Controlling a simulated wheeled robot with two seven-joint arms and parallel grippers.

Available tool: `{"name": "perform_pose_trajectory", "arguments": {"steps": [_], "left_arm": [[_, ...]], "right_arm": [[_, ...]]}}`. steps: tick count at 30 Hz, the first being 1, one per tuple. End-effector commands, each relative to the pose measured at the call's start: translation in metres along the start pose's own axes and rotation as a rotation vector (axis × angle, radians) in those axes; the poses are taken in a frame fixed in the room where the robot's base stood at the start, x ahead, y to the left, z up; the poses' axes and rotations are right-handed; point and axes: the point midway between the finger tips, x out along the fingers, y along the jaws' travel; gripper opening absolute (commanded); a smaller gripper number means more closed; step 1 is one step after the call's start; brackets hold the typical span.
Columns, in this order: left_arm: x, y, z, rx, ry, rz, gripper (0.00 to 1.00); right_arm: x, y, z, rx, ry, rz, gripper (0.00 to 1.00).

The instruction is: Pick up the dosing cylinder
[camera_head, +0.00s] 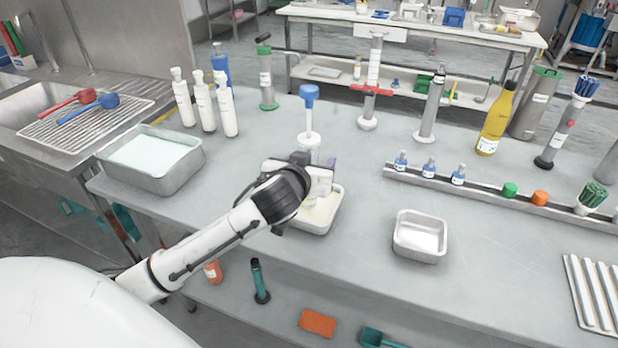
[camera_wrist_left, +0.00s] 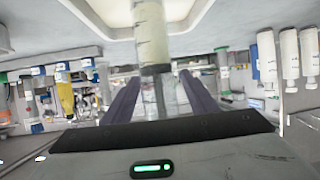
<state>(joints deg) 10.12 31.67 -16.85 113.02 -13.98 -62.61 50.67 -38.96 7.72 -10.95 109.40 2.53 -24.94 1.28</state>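A pale cylinder with scale marks, which I take for the dosing cylinder, shows in the left wrist view (camera_wrist_left: 151,35). It has a grey band and a clear part that lies between my left gripper's dark fingers (camera_wrist_left: 160,95). The fingers stand apart, with narrow gaps seeming to show beside it. In the head view a blue knob on a white stem (camera_head: 309,92) rises just behind my left gripper (camera_head: 328,175) and looks like its upper part. The gripper hides the lower part, above a metal tray (camera_head: 338,214) with pale contents. My right gripper is not in view.
A large tray (camera_head: 176,178) and white bottles (camera_head: 204,102) stand to the left. A red-handled cylinder (camera_head: 373,75) stands behind. A small tray (camera_head: 420,252) and a rack rail (camera_head: 490,193) lie to the right. The front middle of the table is mostly clear.

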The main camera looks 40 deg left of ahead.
Motion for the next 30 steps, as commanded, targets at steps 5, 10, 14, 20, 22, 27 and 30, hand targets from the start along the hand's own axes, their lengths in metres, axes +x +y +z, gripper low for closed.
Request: {"name": "perform_pose_trajectory", "arguments": {"steps": [5, 10, 14, 20, 22, 27, 30], "left_arm": [[0.000, 0.000, 0.000, 0.001, 0.000, -0.001, 0.24], [-0.001, 0.000, -0.001, 0.000, 0.002, 0.000, 0.03], [-0.001, 0.000, -0.001, 0.000, 0.002, 0.000, 0.03], [-0.006, 0.000, -0.017, -0.003, 0.006, 0.000, 0.03], [-0.012, 0.001, -0.030, -0.003, 0.007, 0.002, 0.03], [-0.025, 0.000, -0.063, -0.003, 0.008, 0.001, 0.03], [-0.032, 0.000, -0.078, -0.002, 0.007, 0.001, 0.03]], "right_arm": [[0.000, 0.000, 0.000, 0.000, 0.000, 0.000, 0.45], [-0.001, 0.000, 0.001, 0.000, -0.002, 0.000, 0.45], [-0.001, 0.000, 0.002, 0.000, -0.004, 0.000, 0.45], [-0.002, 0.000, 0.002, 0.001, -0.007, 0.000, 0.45], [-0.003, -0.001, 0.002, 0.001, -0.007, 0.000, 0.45], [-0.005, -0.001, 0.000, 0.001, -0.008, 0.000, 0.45], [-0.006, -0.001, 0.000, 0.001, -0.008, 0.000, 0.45]]}}
